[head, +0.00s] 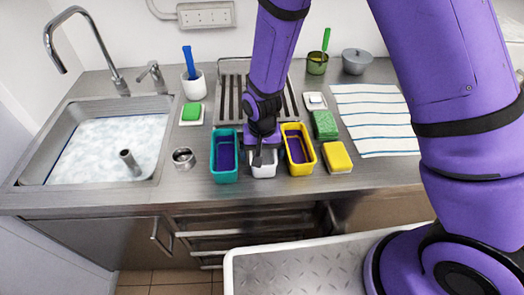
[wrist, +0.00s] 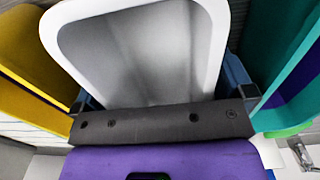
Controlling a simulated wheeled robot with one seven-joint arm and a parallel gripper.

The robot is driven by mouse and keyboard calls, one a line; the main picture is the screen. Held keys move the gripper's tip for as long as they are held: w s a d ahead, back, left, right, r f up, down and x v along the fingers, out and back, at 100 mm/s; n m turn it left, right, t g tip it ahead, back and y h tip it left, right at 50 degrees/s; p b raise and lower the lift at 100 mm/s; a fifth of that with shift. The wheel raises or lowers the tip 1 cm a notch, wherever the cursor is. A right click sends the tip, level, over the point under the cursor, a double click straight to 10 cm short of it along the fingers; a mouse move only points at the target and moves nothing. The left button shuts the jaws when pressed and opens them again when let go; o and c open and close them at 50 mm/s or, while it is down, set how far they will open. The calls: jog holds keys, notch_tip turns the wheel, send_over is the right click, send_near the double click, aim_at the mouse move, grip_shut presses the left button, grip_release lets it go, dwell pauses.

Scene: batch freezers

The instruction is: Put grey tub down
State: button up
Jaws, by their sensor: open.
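The grey tub (head: 263,171), pale with a white rim, sits on the steel counter between a teal tub (head: 225,172) and a yellow tub (head: 304,168). My gripper (head: 263,156) is over it, pointing down, and covers part of it in the head view. In the wrist view the grey tub (wrist: 150,50) fills the middle, with an open grey inside. My blue fingers stand on either side of it and are open. Whether they touch its walls I cannot tell. The yellow tub (wrist: 35,60) and the teal tub (wrist: 285,75) are close on each side.
A sink (head: 100,150) with foamy water lies at left, with a metal cup (head: 184,157) on the counter beside it. A yellow sponge (head: 338,158) and a green sponge (head: 325,125) lie at right, before a striped towel (head: 375,120). A dish rack (head: 231,98) stands behind.

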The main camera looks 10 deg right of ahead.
jog(key=d+r+t, duration=0.1)
jog(key=d+r, duration=0.2)
jog(key=r, duration=0.8)
jog(key=d+r, duration=0.3)
jog(key=r, duration=0.8)
jog(key=s+d+r+t, duration=0.3)
jog(key=s+d+r, duration=0.6)
jog(key=d+r, duration=0.4)
jog(key=s+d+r+t, duration=0.1)
jog(key=s+d+r, duration=0.3)
jog(key=s, duration=0.5)
jog(key=shift+s+d, duration=0.25)
jog(key=shift+d, duration=0.55)
